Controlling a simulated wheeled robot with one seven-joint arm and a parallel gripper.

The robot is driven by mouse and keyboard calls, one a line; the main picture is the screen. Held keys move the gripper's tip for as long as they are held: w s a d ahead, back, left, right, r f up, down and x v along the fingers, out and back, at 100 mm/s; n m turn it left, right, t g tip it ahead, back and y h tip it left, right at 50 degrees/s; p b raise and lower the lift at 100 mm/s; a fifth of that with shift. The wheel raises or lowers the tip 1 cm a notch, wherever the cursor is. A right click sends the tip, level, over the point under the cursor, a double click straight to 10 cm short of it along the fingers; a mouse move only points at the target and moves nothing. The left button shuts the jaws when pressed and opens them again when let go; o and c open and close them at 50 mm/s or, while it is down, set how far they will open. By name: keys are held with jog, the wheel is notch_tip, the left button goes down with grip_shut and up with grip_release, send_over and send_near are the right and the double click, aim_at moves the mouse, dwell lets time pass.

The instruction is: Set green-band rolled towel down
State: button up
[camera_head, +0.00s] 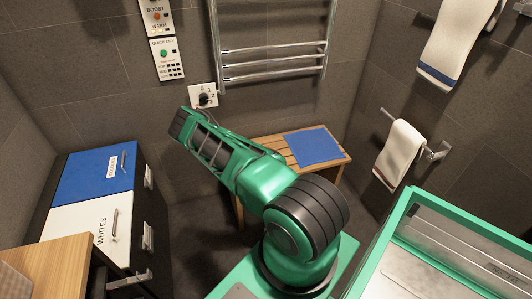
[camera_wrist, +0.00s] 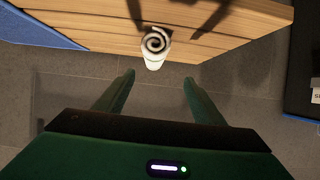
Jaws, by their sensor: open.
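A rolled white towel (camera_wrist: 155,46) shows in the wrist view, with its spiral end towards the camera. In the head view the bench (camera_head: 262,147) stands behind my arm, and the towel and fingers cannot be seen there.
A blue mat (camera_head: 314,147) lies on the bench. Blue and white hamper lids (camera_head: 92,178) are at the left. A chrome rack (camera_head: 270,48) and control panels (camera_head: 165,58) are on the back wall. Towels (camera_head: 400,152) hang at the right, above a green-rimmed bin (camera_head: 400,215).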

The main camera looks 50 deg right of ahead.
jog(key=w+a+r+g+y, duration=0.1)
jog(key=w+a+r, duration=0.2)
jog(key=w+r, duration=0.15)
jog(key=a+r+n+g+y, duration=0.15)
jog(key=a+r, duration=0.25)
jog(key=r, duration=0.4)
jog(key=a+r+m+g+y, duration=0.1)
jog(key=a+r+g+y, duration=0.1)
jog(key=a+r, duration=0.5)
jog(key=s+a+r+g, duration=0.2)
jog(key=s+a+r, duration=0.1)
jog(key=s+r, duration=0.5)
jog(key=s+a+r+g+y, duration=0.1)
jog(key=s+a+r+g, duration=0.1)
jog(key=s+r, duration=0.6)
jog(key=s+a+r+g+y, duration=0.1)
jog(key=s+a+r, duration=0.4)
jog(key=s, duration=1.2)
notch_tip(320, 180, up, 4)
jog(key=shift+f+g, duration=0.2)
jog(key=shift+g, duration=0.65)
